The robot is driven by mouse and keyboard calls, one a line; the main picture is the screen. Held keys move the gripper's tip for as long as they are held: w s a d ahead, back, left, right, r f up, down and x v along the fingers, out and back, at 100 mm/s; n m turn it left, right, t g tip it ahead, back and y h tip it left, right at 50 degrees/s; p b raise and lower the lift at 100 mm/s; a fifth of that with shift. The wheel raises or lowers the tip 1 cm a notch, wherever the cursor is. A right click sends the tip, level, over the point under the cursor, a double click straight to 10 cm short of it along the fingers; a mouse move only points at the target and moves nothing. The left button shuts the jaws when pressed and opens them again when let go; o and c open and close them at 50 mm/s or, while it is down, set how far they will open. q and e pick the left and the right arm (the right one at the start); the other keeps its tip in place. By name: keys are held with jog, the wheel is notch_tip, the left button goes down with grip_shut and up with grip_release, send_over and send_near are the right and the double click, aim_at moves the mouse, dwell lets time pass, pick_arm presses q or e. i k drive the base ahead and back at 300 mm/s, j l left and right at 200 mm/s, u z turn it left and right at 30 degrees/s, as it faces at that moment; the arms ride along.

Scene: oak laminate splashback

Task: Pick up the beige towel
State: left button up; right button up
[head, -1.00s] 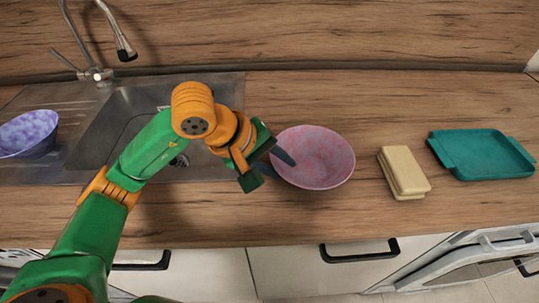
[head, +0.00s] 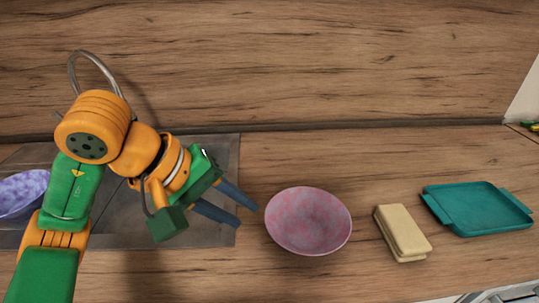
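The beige towel (head: 402,232) lies folded on the wooden counter, between a pink bowl and a teal tray in the head view. My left gripper (head: 246,213) is at the left of the pink bowl, over the sink's right edge. Its two blue-grey fingers are spread apart with nothing between them. It is well to the left of the towel, with the bowl between. My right gripper is not in view.
The pink speckled bowl (head: 308,221) stands left of the towel. The teal tray (head: 478,208) lies close to its right. A purple bowl (head: 22,194) stands at the far left by the sink (head: 215,232). The wooden splashback (head: 330,60) rises behind.

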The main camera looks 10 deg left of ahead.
aim_at(406, 241)
jog(key=k+l, duration=0.25)
jog(key=k, duration=0.2)
jog(key=k+l, duration=0.25)
jog(key=k, duration=0.25)
